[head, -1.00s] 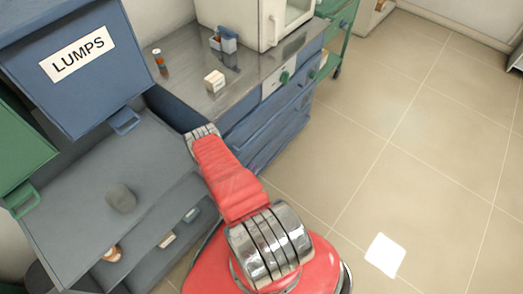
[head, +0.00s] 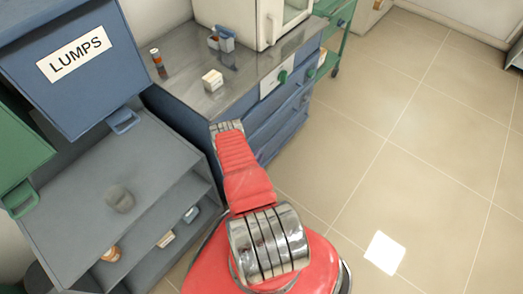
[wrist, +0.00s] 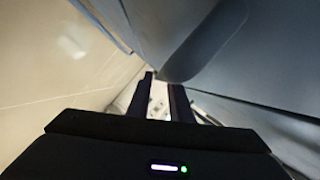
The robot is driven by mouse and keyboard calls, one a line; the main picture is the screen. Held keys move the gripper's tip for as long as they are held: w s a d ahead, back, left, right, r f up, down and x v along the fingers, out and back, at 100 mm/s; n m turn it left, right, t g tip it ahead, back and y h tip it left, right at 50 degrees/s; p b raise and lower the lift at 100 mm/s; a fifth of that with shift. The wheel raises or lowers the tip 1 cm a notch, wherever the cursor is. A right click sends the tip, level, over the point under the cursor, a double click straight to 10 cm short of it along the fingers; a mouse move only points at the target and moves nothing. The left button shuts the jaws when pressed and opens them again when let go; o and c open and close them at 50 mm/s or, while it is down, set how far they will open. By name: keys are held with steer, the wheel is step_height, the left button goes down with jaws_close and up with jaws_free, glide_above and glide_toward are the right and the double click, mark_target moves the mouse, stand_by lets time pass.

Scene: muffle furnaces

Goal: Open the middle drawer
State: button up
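The blue drawer cabinet (head: 180,125) stands ahead, with stacked drawers on its right-hand front. The middle drawer (head: 278,124) looks shut in the head view, partly hidden by my arm. My gripper is out of sight in the head view, behind my red arm. In the wrist view my gripper (wrist: 163,100) shows two dark fingers with a gap between them and nothing held. A blurred blue-grey face fills the right of that view, with a dark rounded bar across it close to the fingertips. I cannot tell which drawer it belongs to, and no contact shows.
A grey shelf unit (head: 75,190) and a blue bin labelled LUMPS (head: 95,95) are at left. The tiled floor at right is open.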

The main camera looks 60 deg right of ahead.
steer(key=shift+x, duration=2.25)
steer(key=shift+c, duration=0.5)
jaws_close()
